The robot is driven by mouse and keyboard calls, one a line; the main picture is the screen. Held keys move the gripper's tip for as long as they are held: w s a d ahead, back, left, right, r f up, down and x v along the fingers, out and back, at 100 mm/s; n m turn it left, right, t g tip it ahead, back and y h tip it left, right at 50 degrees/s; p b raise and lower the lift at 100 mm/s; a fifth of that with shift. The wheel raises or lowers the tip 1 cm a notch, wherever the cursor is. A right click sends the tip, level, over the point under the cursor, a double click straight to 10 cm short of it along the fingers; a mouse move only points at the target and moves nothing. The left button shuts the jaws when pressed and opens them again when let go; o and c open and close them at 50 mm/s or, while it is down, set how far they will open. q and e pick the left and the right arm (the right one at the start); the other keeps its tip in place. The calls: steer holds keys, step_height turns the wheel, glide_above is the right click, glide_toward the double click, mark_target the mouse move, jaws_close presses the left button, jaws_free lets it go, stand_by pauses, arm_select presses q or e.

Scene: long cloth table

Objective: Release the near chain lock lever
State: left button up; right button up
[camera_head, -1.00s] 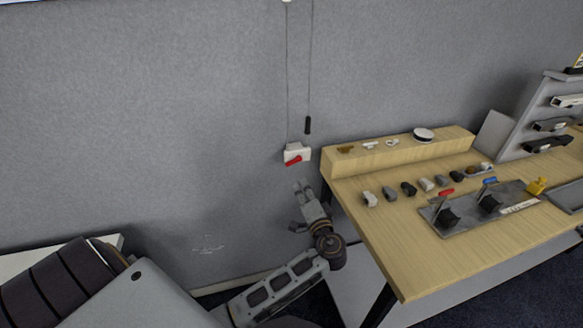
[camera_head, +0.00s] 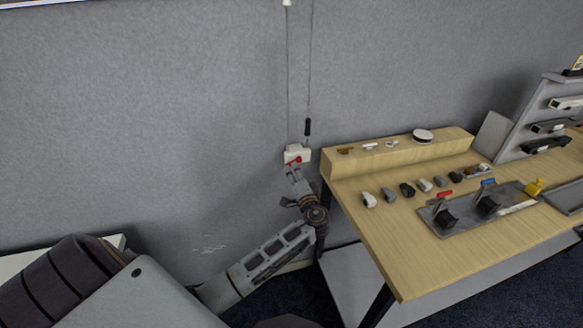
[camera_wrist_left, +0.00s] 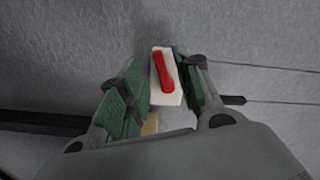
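The chain lock is a small white box (camera_head: 303,154) with a red lever (camera_head: 290,161), on the grey wall left of the table. Two thin chains run up from near it. My left gripper (camera_head: 294,174) is just below the lock and covers part of its lower edge. In the left wrist view the open green-padded fingers (camera_wrist_left: 162,80) stand either side of the white box (camera_wrist_left: 158,95), with the red lever (camera_wrist_left: 164,70) between them. I see a gap beside the lever, so they do not appear closed on it. My right gripper is out of view.
A wooden table (camera_head: 370,235) stands right of the arm, its left corner close to my gripper. It carries several small knobs, a grey plate (camera_head: 465,228) with red and blue levers, and a raised shelf (camera_head: 365,160). A black handle (camera_head: 307,127) hangs above the lock.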

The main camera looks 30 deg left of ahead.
mark_target(291, 166)
arm_select(q)
steer(key=shift+x, duration=1.9)
steer(key=shift+c, duration=0.3)
jaws_close()
